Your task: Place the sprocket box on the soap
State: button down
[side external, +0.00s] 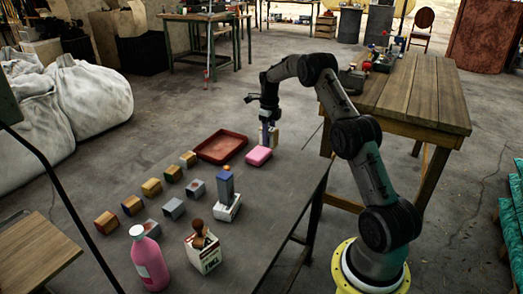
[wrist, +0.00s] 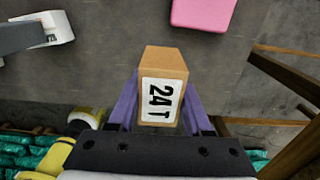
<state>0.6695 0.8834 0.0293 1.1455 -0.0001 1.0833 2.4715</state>
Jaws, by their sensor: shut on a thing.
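The sprocket box (wrist: 162,62), a tan carton with a white label reading "24T", is between the purple fingers of my gripper (wrist: 162,105) in the wrist view. My gripper is shut on it. In the side view the box (side external: 275,136) shows partly beside my gripper (side external: 267,140), close to the soap. I cannot tell the box's exact height above the table.
A red tray (side external: 221,147) lies left of the soap. Several small boxes stand in rows, with one tan box (side external: 188,158) nearest the tray. A blue item stands on a white holder (side external: 228,210). A pink bottle (side external: 150,262) and a carton (side external: 203,253) stand at the front.

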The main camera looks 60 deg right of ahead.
send_over(262, 157)
jog(key=f, duration=0.6)
jog(key=shift+s+a+f, duration=0.1)
jog(key=shift+a+f, duration=0.1)
jog(key=shift+d+f, duration=0.1)
jog(key=shift+f, duration=1.55)
jog(key=shift+f, duration=0.15)
jog(key=shift+c, duration=1.6)
grip_release()
